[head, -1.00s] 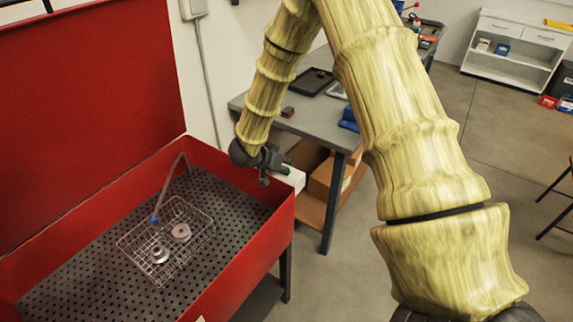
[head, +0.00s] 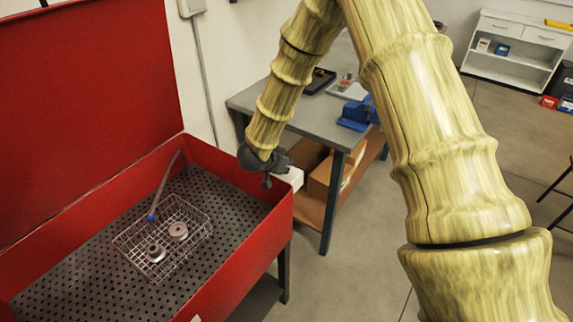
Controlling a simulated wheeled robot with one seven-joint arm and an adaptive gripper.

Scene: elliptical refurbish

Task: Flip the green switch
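A small white box (head: 293,178) is at the right side of the red parts washer (head: 268,247), near its back right corner. No green switch shows now; my gripper hides the part of the box where a green spot showed earlier. My dark gripper (head: 279,168) is right at the box's left and upper side, over the washer's rim. I cannot tell whether it touches the box. Its fingers are small and dark here, and I cannot tell whether they are open or shut.
A wire basket (head: 128,243) with two round metal parts sits in the washer beside a hose (head: 163,185). The red lid (head: 85,110) stands open at the left. A grey workbench (head: 248,97) with a blue vise (head: 355,113) is behind.

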